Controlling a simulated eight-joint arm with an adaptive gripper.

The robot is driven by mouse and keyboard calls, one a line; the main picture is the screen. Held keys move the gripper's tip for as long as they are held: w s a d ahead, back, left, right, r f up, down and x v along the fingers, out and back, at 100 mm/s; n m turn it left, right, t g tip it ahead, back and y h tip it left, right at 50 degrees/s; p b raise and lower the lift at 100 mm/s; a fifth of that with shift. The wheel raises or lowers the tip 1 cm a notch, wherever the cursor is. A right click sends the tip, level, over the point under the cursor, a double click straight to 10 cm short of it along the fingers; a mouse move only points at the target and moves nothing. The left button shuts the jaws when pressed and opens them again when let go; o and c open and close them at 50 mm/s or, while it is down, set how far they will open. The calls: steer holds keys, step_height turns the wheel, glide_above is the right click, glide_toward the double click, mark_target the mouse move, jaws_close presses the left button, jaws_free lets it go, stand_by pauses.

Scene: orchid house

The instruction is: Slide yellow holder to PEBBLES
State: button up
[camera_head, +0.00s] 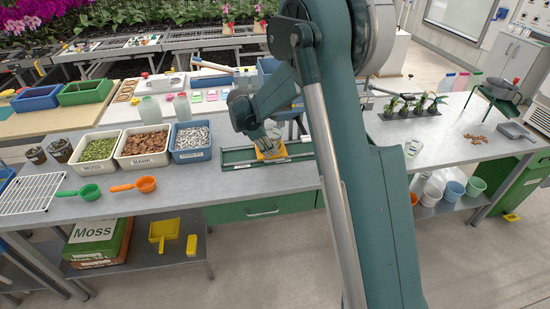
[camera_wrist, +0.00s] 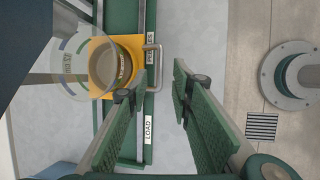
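A metal handle (camera_wrist: 158,68) stands at the holder's right side. The PEBBLES label (camera_wrist: 150,46) is partly hidden behind the handle, and the holder lies beside it. The LOAD label (camera_wrist: 148,130) is lower on the same rail. My gripper (camera_wrist: 160,75) is open, its fingertips either side of the handle; contact cannot be told. The holder (camera_head: 268,155) is partly hidden in the head view.
Bins of moss (camera_head: 97,149), bark (camera_head: 143,146) and pebbles (camera_head: 191,141) stand left of the track. A green scoop (camera_head: 89,192) and an orange scoop (camera_head: 146,184) lie in front of them. Small plants (camera_head: 410,104) stand at the right, beyond my arm.

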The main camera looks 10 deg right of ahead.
mark_target(275, 161)
steer(key=shift+x, duration=3.9)
steer(key=shift+c, duration=0.7)
jaws_close()
